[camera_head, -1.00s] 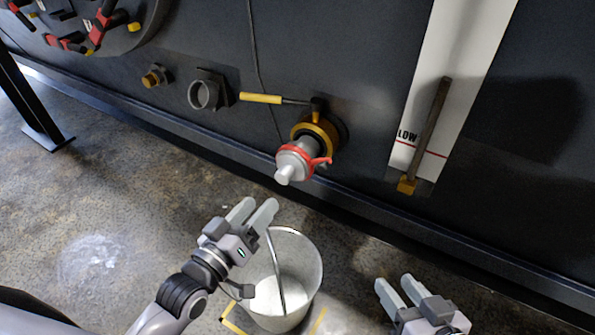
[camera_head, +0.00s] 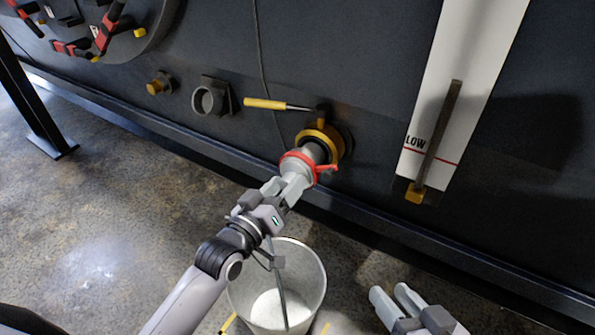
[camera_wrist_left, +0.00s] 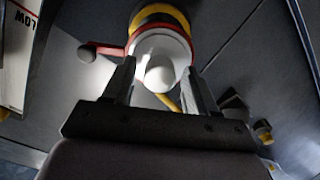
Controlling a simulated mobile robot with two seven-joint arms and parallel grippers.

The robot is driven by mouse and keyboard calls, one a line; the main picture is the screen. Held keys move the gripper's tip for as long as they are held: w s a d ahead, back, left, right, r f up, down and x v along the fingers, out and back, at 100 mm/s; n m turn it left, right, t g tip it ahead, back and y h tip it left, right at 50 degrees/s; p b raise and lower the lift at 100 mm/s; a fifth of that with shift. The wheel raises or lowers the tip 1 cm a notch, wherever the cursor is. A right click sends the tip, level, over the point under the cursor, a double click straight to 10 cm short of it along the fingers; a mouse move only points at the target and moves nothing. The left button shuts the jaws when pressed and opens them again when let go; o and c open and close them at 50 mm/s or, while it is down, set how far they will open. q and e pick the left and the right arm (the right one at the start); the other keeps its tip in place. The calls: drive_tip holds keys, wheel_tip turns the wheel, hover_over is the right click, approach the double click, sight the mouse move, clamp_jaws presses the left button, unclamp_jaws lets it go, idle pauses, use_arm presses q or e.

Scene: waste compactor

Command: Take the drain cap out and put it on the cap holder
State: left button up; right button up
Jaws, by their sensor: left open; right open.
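The drain cap is a pale grey cap with a red ring clamp (camera_head: 308,163), fitted on the brass drain outlet (camera_head: 325,142) in the dark wall. In the left wrist view the cap (camera_wrist_left: 159,52) faces me, with its round knob (camera_wrist_left: 159,74) between the fingers. My left gripper (camera_head: 290,182) is open with its fingers around the knob; I cannot tell whether they touch it. It also shows in the left wrist view (camera_wrist_left: 160,85). The cap holder is likely the dark round socket (camera_head: 209,100) on the wall, left of the outlet, and it looks empty. My right gripper (camera_head: 392,300) is open and empty at the lower right.
A metal bucket (camera_head: 314,287) stands on the floor under the outlet, close below my left gripper. A yellow-handled valve lever (camera_head: 265,104) sits above the outlet. A gauge panel marked LOW (camera_head: 460,70) is at right.

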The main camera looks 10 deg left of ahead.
use_arm(q)
drive_tip(key=c, duration=1)
drive_tip(key=shift+s+a+r+p, duration=0.1)
drive_tip(key=shift+s+a+p, duration=0.1)
drive_tip(key=shift+s+p, duration=0.35)
drive_tip(key=shift+s, duration=0.1)
drive_tip(key=p+v, duration=0.4)
drive_tip(key=v, duration=0.2)
idle(1.1)
drive_tip(key=shift+s+a, duration=0.1)
drive_tip(key=shift+s, duration=0.05)
